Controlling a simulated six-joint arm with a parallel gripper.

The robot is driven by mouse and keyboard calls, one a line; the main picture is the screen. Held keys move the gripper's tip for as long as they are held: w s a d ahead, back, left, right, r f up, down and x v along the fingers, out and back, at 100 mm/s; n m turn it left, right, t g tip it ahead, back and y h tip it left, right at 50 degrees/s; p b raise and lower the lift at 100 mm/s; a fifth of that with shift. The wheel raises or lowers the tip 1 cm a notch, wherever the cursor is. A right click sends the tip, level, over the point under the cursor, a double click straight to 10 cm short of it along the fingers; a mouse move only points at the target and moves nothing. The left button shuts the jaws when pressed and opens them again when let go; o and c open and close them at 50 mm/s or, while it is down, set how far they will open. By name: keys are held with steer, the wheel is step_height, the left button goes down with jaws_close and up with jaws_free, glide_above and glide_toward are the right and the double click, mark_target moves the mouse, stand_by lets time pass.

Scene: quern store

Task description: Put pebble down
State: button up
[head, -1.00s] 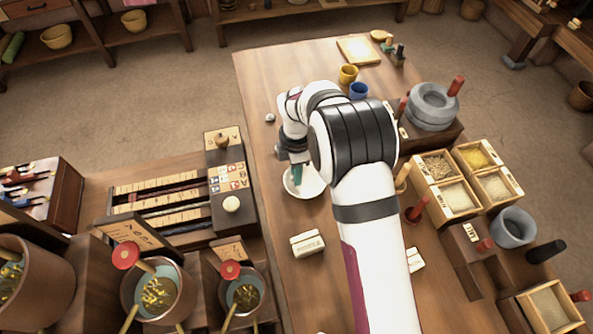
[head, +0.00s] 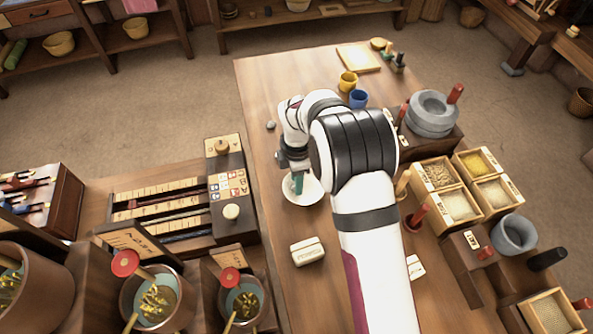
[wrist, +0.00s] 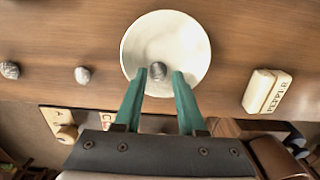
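A white round dish (wrist: 195,50) stands on the wooden table; it also shows in the head view (head: 312,193), partly behind my arm. A small dark grey pebble (wrist: 158,70) is inside the dish's outline in the wrist view, near its front part. My gripper (wrist: 160,72) has two green fingers, which stand apart on either side of the pebble. A narrow gap shows on the right of the pebble, and the left fingertip is very close to it. In the head view my gripper (head: 298,190) points down over the dish, and the pebble there is hidden.
Two more pebbles lie on the table left of the dish in the wrist view: a grey one (wrist: 82,74) and a striped one (wrist: 9,70). A white block marked PEPPER (wrist: 266,91) lies to the right. Yellow (head: 348,81) and blue (head: 358,98) cups stand farther back.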

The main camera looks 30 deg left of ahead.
step_height(320, 180, up, 12)
steer(key=s+d+r+m, duration=0.1)
steer(key=d+r+m, duration=0.6)
steer(key=d, duration=0.4)
steer(key=s+d+r+m+y, duration=0.1)
steer(key=s+d+r+m, duration=0.2)
steer(key=s+d+m, duration=0.85)
steer(key=s+d+f+m, duration=0.2)
steer(key=s+d+m, duration=0.5)
steer(key=m, duration=0.7)
steer(key=shift+s+f+y, duration=0.2)
steer(key=shift+s+y, duration=0.2)
steer(key=shift+s, duration=0.8)
steer(key=o, duration=0.4)
steer(key=shift+o, duration=0.2)
